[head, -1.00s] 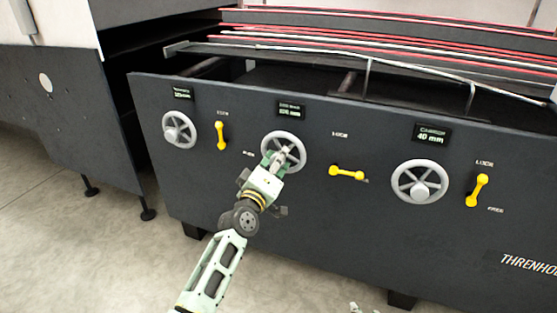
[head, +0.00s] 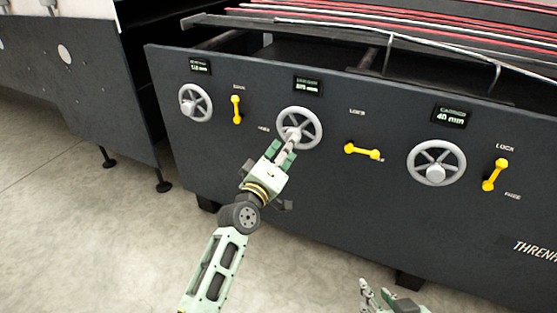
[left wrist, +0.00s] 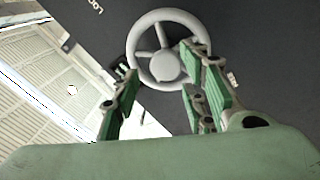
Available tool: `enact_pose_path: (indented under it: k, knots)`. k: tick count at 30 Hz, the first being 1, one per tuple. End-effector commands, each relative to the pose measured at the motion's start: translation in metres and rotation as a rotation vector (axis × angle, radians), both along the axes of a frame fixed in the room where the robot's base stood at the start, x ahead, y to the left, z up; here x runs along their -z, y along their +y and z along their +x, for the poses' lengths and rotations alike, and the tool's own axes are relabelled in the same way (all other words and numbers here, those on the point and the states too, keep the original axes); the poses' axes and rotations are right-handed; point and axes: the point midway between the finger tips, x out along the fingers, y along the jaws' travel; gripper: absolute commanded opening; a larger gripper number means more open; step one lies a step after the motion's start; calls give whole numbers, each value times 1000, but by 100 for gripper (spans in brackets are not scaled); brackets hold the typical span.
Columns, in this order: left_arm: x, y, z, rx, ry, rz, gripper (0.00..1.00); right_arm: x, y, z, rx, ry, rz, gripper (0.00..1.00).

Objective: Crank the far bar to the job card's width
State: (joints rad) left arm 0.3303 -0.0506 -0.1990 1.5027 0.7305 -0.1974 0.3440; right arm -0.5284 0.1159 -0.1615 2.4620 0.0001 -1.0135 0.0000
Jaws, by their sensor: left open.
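The middle handwheel (head: 315,113), grey and spoked, is on the machine's dark front panel, under a small display (head: 307,86) whose text is too small to read surely. In the left wrist view the handwheel (left wrist: 141,35) lies ahead of the fingers. My left gripper (head: 284,150) is open and empty at the wheel's lower side. Its right fingers overlap the rim in the left wrist view (left wrist: 160,100); I cannot tell if they touch. The yellow lever (head: 362,150) beside this wheel lies nearly level, toward the lower label. My right gripper (head: 376,291) is open at the bottom edge. No job card shows.
A left handwheel (head: 187,108) and a right handwheel (head: 459,164) have their own displays; the right display (head: 450,116) reads 40 mm. Their levers (head: 237,110) (head: 495,175) stand nearly upright. Bars and red-edged belts (head: 400,22) run above the panel. The floor in front is clear.

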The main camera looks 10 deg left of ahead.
Motion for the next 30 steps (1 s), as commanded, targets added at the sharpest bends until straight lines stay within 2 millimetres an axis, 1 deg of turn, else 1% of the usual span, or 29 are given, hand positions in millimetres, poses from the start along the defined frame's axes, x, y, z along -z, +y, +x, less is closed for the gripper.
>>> enact_pose_path:
  k: [1,3,6,9,13,26,29,30]
  knots:
    - [3,4,-11,-1,1,-1,40,0,0,0,0,0,0,29]
    - [4,8,-24,0,1,-1,40,0,0,0,0,0,0,29]
    - [5,13,-38,1,0,0,40,0,0,0,0,0,0,29]
    - [6,16,-47,1,0,0,40,0,0,0,1,0,-1,29]
    - [6,18,-52,2,-1,0,40,0,0,0,1,0,-1,29]
    - [7,17,-53,2,0,4,40,0,0,0,1,-1,0,29]
    - [18,17,-67,11,17,65,40,0,0,0,0,-1,0,29]
    - [27,17,-78,19,30,121,40,0,0,0,0,-1,0,29]
